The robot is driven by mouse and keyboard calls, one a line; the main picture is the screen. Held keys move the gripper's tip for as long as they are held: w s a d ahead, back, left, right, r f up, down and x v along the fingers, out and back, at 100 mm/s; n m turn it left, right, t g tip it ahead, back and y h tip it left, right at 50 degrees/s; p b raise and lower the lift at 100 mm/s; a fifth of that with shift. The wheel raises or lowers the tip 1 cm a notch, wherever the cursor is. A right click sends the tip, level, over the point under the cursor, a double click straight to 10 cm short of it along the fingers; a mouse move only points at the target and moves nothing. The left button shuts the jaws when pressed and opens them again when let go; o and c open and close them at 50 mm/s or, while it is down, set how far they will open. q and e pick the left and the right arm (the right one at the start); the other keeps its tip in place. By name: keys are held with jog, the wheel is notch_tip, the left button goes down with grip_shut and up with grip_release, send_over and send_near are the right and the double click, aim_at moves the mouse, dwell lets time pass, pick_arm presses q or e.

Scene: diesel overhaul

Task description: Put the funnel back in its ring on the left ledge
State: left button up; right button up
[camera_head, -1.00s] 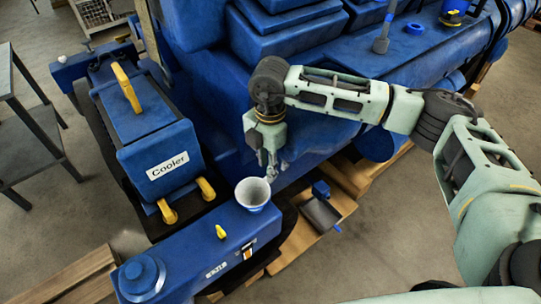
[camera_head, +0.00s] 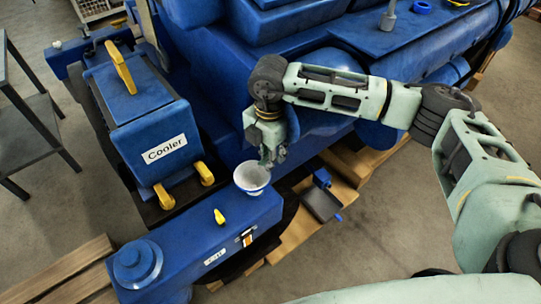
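The funnel (camera_head: 252,178), white inside with a blue lower part, is at the right end of the low blue tank (camera_head: 190,240). It is tilted, and its lower end is hard to make out, so I cannot tell whether it still touches the tank. My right gripper (camera_head: 268,161) reaches down from above and appears shut on the funnel's far right rim; its fingertips are small and partly hidden. My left gripper is not in view. I cannot make out the ring on the left ledge.
A blue cooler box (camera_head: 150,135) with yellow handles stands left of the funnel. The large blue engine (camera_head: 225,95) is behind my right arm. A dark tray-like part (camera_head: 321,203) lies on wooden boards at right. A grey shelf rack (camera_head: 38,125) stands far left.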

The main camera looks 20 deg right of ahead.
jog(key=shift+s+d+r, duration=0.1)
jog(key=shift+s+d, duration=0.05)
grip_shut()
jog(key=shift+r+p, duration=0.55)
jog(key=shift+r, duration=0.9)
